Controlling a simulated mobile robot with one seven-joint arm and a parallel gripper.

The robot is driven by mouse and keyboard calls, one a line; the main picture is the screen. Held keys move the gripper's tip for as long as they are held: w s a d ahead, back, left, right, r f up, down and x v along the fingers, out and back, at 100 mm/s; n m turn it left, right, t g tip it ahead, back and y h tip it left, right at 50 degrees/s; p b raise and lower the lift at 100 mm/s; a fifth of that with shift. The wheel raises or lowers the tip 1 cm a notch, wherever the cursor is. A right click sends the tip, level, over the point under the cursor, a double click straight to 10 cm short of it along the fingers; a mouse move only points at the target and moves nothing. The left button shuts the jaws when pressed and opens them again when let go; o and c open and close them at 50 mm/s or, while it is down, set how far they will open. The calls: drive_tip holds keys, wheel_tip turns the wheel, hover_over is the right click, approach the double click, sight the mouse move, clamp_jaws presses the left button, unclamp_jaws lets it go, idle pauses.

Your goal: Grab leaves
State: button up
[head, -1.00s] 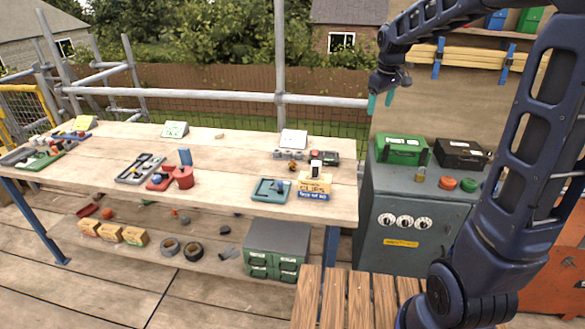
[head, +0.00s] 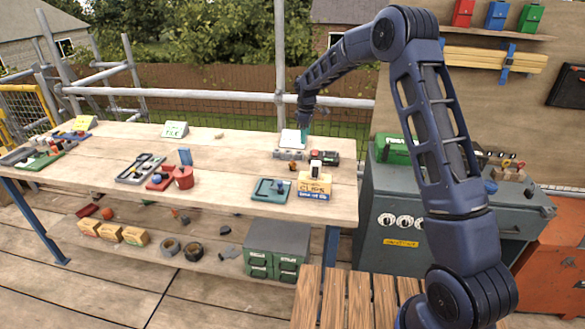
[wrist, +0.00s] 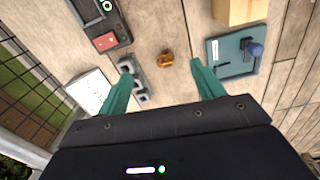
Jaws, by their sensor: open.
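A small orange-brown clump (head: 292,166), which may be the leaves, lies on the wooden table (head: 225,150) toward its right end. In the wrist view the clump (wrist: 166,60) appears between my two teal fingertips, beyond them on the table top. My gripper (head: 304,130) is above the back right part of the table, near a white sign. In the wrist view my gripper (wrist: 161,68) is open with nothing between its fingers. I cannot make out single leaves in the clump.
Near the clump are a grey block holder (wrist: 134,80), a white sign (wrist: 89,92), a dark red-and-green device (wrist: 100,22), a teal tray (wrist: 233,52) and a cardboard clips box (head: 314,185). A scaffold rail (head: 200,95) runs behind the table. A grey cabinet (head: 385,240) stands right of it.

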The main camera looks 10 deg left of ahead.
drive_tip(key=n, duration=0.1)
approach(293, 162)
drive_tip(key=shift+s+f, duration=0.1)
drive_tip(key=shift+f, duration=0.25)
wheel_tip(293, 162, down, 5)
drive_tip(key=shift+f, duration=0.15)
drive_tip(key=shift+a+f, duration=0.2)
drive_tip(key=shift+f, duration=2.4)
drive_tip(key=c, duration=1)
